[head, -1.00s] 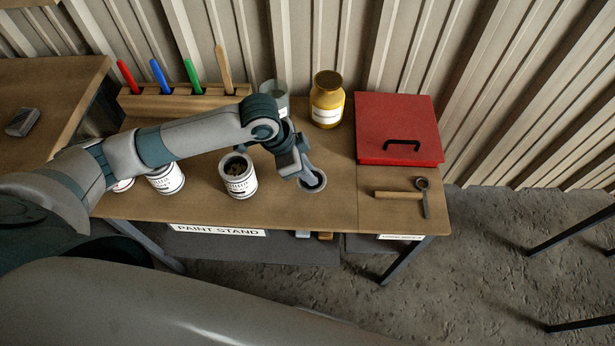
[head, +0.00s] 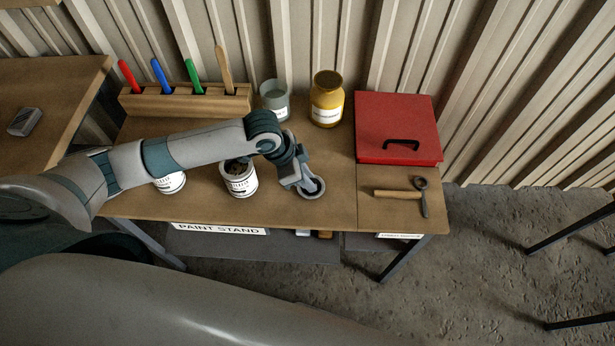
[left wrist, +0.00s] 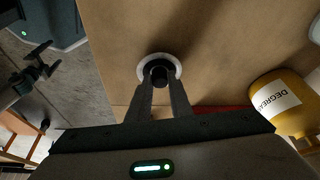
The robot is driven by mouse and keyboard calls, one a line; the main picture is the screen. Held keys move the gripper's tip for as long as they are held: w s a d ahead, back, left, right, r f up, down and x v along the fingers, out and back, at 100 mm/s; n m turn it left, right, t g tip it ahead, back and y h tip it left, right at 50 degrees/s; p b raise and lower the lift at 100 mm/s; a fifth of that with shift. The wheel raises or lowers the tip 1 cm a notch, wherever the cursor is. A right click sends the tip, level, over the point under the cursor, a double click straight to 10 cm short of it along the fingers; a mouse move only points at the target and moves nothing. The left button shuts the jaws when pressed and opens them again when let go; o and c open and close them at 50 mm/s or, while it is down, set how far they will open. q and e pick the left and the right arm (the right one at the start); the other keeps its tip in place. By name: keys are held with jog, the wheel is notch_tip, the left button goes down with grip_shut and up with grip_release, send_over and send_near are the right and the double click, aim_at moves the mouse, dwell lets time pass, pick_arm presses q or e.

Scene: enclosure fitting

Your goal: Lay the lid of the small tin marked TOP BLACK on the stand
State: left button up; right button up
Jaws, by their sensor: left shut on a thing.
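My left gripper (head: 304,180) is shut on the dark knob (left wrist: 158,75) of a small round lid (head: 315,194), which also shows in the left wrist view as a pale ring (left wrist: 143,68). The lid is at or just over the bare wood of the paint stand (head: 285,212), near its front edge; I cannot tell whether it touches. An open white tin (head: 240,184) stands to its left, its small print unreadable. A dark jointed part at the left of the wrist view looks like my right gripper (left wrist: 40,55); its jaws are unclear.
Another white tin (head: 171,184) is partly behind my left arm. A red box (head: 398,125) and a hammer-like tool (head: 400,194) are to the right.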

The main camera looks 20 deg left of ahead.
pick_arm(q)
jog(key=shift+f, duration=0.1)
jog(key=o, duration=0.9)
jog(key=shift+c, duration=0.2)
jog(key=shift+a+r, duration=0.2)
jog(key=shift+r, duration=0.5)
jog(key=b+v, duration=0.1)
jog(key=v, duration=1)
pick_arm(e)
jog(key=w, duration=0.1)
jog(key=w+a, duration=0.1)
jog(key=w, duration=0.1)
jog(key=shift+a+f+t, duration=0.15)
jog(key=shift+f+t, duration=0.2)
jog(key=shift+t, duration=0.05)
pick_arm(q)
jog(key=shift+f, duration=0.1)
pick_arm(e)
jog(key=shift+s, duration=0.25)
